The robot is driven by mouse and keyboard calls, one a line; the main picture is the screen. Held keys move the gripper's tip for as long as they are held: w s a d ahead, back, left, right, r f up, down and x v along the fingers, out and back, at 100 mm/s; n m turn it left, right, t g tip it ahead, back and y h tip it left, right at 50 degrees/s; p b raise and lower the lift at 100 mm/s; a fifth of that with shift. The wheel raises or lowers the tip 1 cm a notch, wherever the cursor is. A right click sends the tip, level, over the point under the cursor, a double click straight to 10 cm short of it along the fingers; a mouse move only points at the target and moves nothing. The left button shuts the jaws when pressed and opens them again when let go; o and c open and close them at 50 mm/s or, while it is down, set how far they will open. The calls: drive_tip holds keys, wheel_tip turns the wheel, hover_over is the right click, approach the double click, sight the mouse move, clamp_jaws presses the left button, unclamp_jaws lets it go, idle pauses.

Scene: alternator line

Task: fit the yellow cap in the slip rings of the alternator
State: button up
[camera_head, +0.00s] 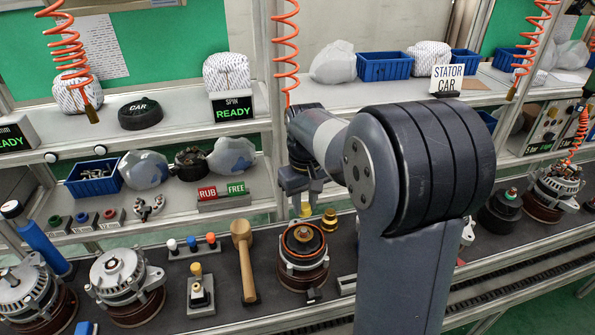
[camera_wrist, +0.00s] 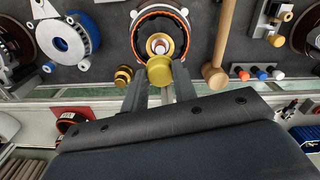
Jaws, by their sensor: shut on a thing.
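My gripper (camera_head: 304,197) is shut on the yellow cap (camera_head: 305,210), which hangs below its fingertips. In the wrist view, the yellow cap (camera_wrist: 165,74) sits between the ends of my two fingers (camera_wrist: 160,90). The alternator (camera_head: 303,262) stands on the bench in front of the cap in the head view, with an orange-red ring around its open top. In the wrist view, the alternator's ring (camera_wrist: 137,30) surrounds gold and white slip rings (camera_wrist: 158,45) at its centre. The cap looks close to the slip rings there and overlaps their edge; the exact gap cannot be told.
A brass stepped piece (camera_head: 329,220) stands just behind the alternator. Other alternators (camera_head: 120,280) stand further left. My arm hides the bench to the right.

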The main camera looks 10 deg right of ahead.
drive_tip(key=shift+w+r, duration=0.15)
drive_tip(key=shift+r, duration=0.1)
idle(0.3)
drive_tip(key=b, duration=0.4)
hover_over(304, 230)
drive_tip(key=shift+f, duration=2.95)
drive_tip(key=shift+f, duration=1.55)
drive_tip(key=o, duration=1)
drive_tip(key=shift+r, duration=0.1)
wheel_tip(304, 230, up, 11)
drive_tip(key=shift+f+b, duration=0.15)
drive_tip(key=shift+b, duration=0.15)
